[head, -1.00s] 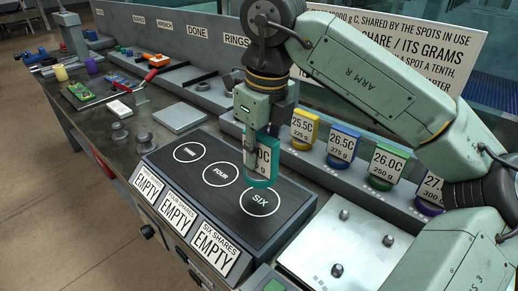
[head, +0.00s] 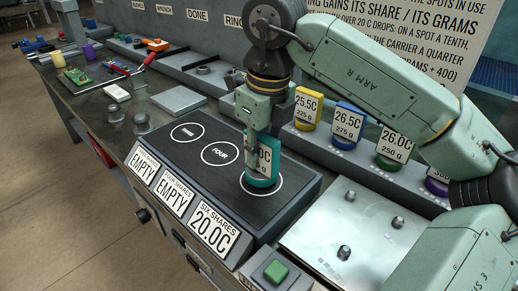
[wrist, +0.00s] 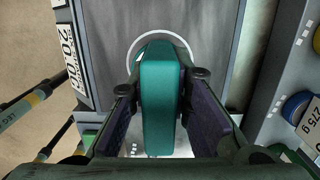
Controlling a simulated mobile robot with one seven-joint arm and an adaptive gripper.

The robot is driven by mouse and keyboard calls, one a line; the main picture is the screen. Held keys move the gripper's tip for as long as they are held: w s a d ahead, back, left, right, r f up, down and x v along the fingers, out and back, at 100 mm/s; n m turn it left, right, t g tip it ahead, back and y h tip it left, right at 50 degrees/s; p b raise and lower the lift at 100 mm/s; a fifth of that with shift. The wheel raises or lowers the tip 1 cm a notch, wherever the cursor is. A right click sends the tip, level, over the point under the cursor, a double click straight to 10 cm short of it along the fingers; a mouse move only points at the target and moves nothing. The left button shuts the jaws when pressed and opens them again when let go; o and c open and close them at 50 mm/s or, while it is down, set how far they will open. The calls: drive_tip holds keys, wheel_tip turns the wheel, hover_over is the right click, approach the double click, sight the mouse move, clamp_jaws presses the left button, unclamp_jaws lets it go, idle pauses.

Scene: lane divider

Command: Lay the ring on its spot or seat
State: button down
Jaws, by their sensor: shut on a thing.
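The teal ring (head: 262,182) carries a pale label partly hidden by my gripper (head: 258,163). My gripper is shut on it from both sides; the ring also shows between the fingers in the wrist view (wrist: 160,95). The ring's lower end is at the SIX spot (head: 280,191), a white circle on the dark panel (head: 205,180), and covers its word. It looks down on the panel, inside the circle. The FOUR spot (head: 220,153) and the farther spot (head: 188,132) are bare. The SIX SHARES sign (head: 213,229) reads 20.0C; the other two read EMPTY.
Yellow (head: 307,108), blue (head: 346,125), green (head: 391,152) and purple (head: 437,184) labelled pieces stand along the rail behind. A metal plate (head: 318,238) with pegs lies right of the panel. A green button (head: 276,272) is at the front.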

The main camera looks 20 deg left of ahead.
drive_tip(key=shift+f+b, duration=0.45)
drive_tip(key=c, duration=1.4)
unclamp_jaws()
drive_tip(key=shift+r, duration=0.1)
drive_tip(key=r, duration=0.4)
drive_tip(key=d+r, duration=0.1)
drive_tip(key=r, duration=0.6)
drive_tip(key=shift+s+d+r, duration=0.15)
drive_tip(key=shift+s+r, duration=0.1)
drive_tip(key=shift+r, duration=0.1)
